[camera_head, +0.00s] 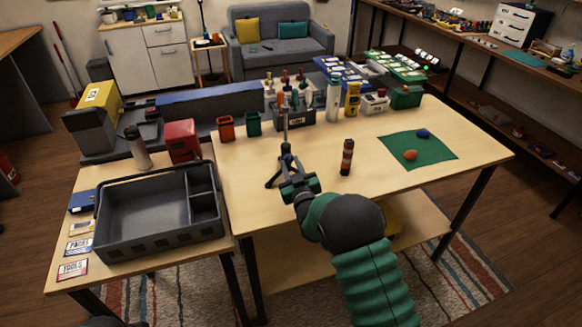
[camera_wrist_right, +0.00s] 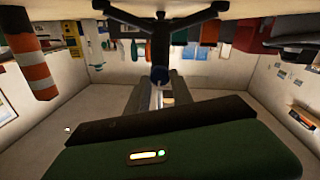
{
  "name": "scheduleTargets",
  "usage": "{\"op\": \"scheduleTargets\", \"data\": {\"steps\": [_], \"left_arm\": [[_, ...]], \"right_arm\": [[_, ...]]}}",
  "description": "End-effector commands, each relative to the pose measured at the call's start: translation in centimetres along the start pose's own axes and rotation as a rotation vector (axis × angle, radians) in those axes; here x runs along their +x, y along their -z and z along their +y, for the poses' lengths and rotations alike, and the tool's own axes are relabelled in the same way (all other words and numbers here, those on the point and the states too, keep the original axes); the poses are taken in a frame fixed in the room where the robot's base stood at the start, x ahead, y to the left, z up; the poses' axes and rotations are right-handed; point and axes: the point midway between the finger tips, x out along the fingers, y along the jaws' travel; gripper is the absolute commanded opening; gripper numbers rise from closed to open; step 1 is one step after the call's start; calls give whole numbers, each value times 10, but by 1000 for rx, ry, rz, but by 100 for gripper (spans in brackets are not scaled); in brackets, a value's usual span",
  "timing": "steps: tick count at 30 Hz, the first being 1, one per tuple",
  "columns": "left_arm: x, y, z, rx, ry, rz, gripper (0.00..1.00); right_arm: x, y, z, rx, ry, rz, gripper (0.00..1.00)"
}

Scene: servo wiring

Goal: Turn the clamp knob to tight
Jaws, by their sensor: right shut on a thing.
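A small dark stand with splayed legs (camera_head: 286,153) and a thin grey upright rod stands near the front left of the main table. It also shows upside down in the wrist view (camera_wrist_right: 160,50). My right gripper (camera_head: 290,174) reaches to the near side of the stand. In the wrist view its fingers (camera_wrist_right: 158,90) are closed in on a small part at the stand's column. The clamp knob is mostly hidden by the fingers there, and I cannot read its setting.
An orange-and-black banded cylinder (camera_head: 346,158) stands just right of my gripper. A green mat (camera_head: 435,150) with an orange and a blue item lies farther right. A grey tray (camera_head: 160,237) sits on the left table. Orange and green cups and bottles line the back.

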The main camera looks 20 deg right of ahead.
Motion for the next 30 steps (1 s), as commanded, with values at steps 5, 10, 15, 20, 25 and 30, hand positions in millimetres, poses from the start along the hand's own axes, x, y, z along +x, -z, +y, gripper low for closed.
{"op": "scheduleTargets", "data": {"steps": [5, 10, 15, 20, 25, 30], "left_arm": [[11, -3, 0, 0, 0, 0, 52], [22, -5, 0, 0, 0, 0, 52], [33, -8, 0, 0, 0, 0, 52], [42, -10, 0, 0, 0, 0, 52], [52, -12, 0, 0, 0, 0, 52], [61, -14, 0, 0, 0, 0, 52]], "right_arm": [[-1, -5, -2, 111, 2, -4, 0], [0, -6, -2, 261, 3, -5, 0], [0, -6, -2, 423, 3, -6, 0], [-1, -7, -2, 574, 2, -8, 0], [-1, -7, -2, 736, 2, -9, 0], [-1, -8, -2, 898, 1, -9, 0]]}}
